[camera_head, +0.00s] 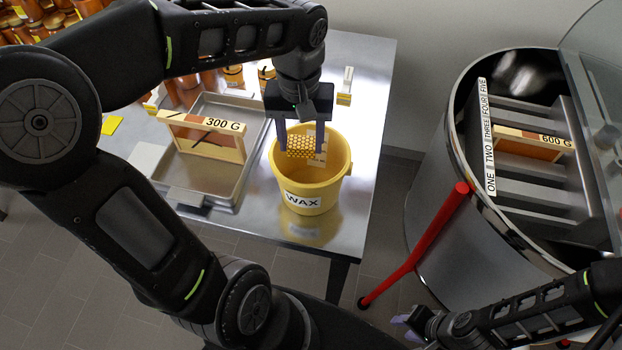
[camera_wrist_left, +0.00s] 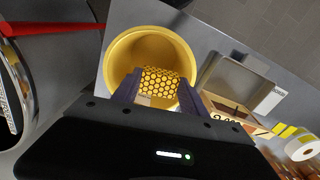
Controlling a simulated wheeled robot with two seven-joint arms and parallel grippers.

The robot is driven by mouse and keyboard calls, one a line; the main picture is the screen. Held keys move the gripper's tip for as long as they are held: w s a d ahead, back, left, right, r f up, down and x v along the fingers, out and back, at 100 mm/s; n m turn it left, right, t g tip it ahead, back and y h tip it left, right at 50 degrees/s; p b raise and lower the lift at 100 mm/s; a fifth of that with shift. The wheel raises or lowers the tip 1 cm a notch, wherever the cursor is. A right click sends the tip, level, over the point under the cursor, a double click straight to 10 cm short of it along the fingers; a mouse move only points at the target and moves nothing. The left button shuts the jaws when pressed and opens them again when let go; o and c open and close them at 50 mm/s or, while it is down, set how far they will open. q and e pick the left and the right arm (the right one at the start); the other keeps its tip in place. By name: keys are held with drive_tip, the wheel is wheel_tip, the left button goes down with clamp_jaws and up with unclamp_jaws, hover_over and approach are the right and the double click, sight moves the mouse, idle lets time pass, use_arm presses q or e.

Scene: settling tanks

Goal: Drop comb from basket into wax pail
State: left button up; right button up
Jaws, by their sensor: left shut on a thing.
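The yellow wax pail (camera_head: 311,194), labelled WAX, stands upright near the right edge of the steel table. My left gripper (camera_head: 302,140) is over the pail's mouth, pointing down. It is shut on a piece of yellow honeycomb (camera_head: 301,147). In the left wrist view the comb (camera_wrist_left: 160,82) sits between the two fingers, with the pail's rim (camera_wrist_left: 112,62) around it. I cannot tell how far the comb is below the rim. My right gripper (camera_head: 408,324) is at the bottom right, low and partly cut off; its jaws are unclear. No basket is clearly seen.
A steel tray (camera_head: 224,191) left of the pail holds a wooden frame (camera_head: 205,139) marked 300 G. A steel drum (camera_head: 432,205) with numbered slots, a 600 G frame (camera_head: 527,143) and a red handle (camera_head: 418,243) stands at right. Honey jars fill the back left.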

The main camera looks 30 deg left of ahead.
use_arm(q)
drive_tip(key=shift+f+b, duration=0.4)
drive_tip(key=shift+f, duration=0.5)
drive_tip(key=o, duration=1.4)
wheel_tip(320, 180, up, 8)
drive_tip(key=shift+f+b, duration=0.1)
drive_tip(key=shift+b, duration=0.2)
